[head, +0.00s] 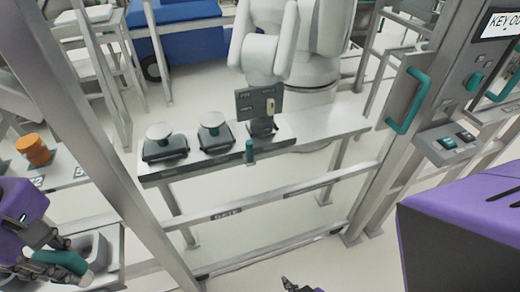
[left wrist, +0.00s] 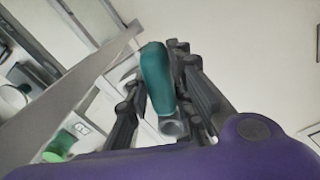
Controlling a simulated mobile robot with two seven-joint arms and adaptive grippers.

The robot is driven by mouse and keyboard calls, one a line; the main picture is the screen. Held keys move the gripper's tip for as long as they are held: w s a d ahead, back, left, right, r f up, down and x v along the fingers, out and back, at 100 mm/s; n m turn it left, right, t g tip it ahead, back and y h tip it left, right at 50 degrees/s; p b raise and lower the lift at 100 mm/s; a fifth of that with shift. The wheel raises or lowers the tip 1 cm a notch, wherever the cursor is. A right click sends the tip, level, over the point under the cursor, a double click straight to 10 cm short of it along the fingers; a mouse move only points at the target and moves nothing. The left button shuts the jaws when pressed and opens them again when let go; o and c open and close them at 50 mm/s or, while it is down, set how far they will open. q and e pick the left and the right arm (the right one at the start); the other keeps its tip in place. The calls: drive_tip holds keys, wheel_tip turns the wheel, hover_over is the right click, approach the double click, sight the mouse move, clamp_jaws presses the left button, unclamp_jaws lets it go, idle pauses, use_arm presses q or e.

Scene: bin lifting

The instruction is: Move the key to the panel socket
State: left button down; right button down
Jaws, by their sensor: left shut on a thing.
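The key has a teal handle (head: 68,262) and a pale tip, low at the left of the head view. My left gripper (head: 45,265) is shut on it. In the left wrist view the key (left wrist: 157,80) lies between the dark fingers, its grey round end toward the camera. The grey control panel (head: 470,90) stands at the right, on a post, with a display reading "KEY OU", cut off by the frame edge. I cannot tell which fitting on it is the socket. Of my right gripper (head: 292,286) only a dark tip shows at the bottom edge.
A gate rail (head: 270,207) and a slanted post (head: 110,150) stand between me and a bench (head: 325,122) with pads. A teal door handle (head: 408,101) is left of the panel. A grey tray (head: 95,250) and an orange knob (head: 34,149) are at the left.

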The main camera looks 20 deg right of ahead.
use_arm(q)
drive_tip(key=shift+r, duration=0.1)
use_arm(e)
drive_tip(key=shift+w+r, duration=0.15)
